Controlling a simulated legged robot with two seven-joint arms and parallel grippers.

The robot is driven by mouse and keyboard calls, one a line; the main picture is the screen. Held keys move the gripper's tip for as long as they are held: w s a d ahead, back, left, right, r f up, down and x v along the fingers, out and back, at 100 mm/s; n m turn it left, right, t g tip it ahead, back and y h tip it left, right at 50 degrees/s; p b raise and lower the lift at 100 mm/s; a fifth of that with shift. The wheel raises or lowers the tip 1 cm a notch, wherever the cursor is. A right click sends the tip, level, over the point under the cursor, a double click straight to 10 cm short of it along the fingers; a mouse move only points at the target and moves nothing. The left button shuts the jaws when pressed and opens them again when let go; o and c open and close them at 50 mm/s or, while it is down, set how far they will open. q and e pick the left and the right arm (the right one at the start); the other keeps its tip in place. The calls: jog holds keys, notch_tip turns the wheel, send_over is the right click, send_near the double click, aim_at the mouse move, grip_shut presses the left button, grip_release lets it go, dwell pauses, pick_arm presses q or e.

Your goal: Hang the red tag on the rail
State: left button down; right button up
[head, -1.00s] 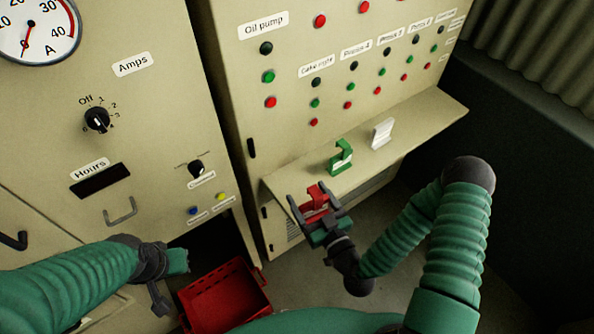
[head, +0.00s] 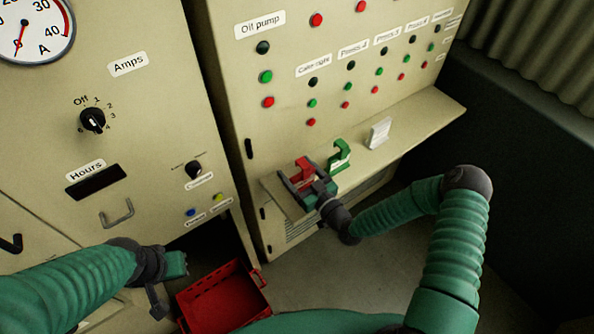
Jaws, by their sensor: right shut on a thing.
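The red tag (head: 302,166), with a hooked top, is between the fingers of my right gripper (head: 299,176), which is shut on it. It is over the left part of the pale ledge (head: 415,120) under the push-button panel. I cannot tell whether it touches the ledge. A green tag (head: 340,155) of similar hooked shape sits on the ledge just right of it, and a white tag (head: 379,132) sits farther right. No separate rail stands out. My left gripper (head: 172,268) is low at the left, away from the tags; its fingers are not clear.
A red crate (head: 225,300) stands on the floor below, between my arms. The left cabinet (head: 140,130) has a dial, knobs and a handle. The button panel (head: 330,50) rises behind the ledge. The ledge right of the white tag is clear.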

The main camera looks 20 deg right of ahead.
jog(key=shift+f, duration=0.4)
jog(key=shift+f, duration=0.1)
jog(key=o, duration=1.4)
jog(key=shift+r, duration=0.2)
jog(key=shift+s+d+f, duration=0.15)
jog(key=shift+s, duration=0.2)
jog(key=b+v, duration=0.2)
jog(key=v, duration=0.9)
jog(key=shift+s, duration=0.15)
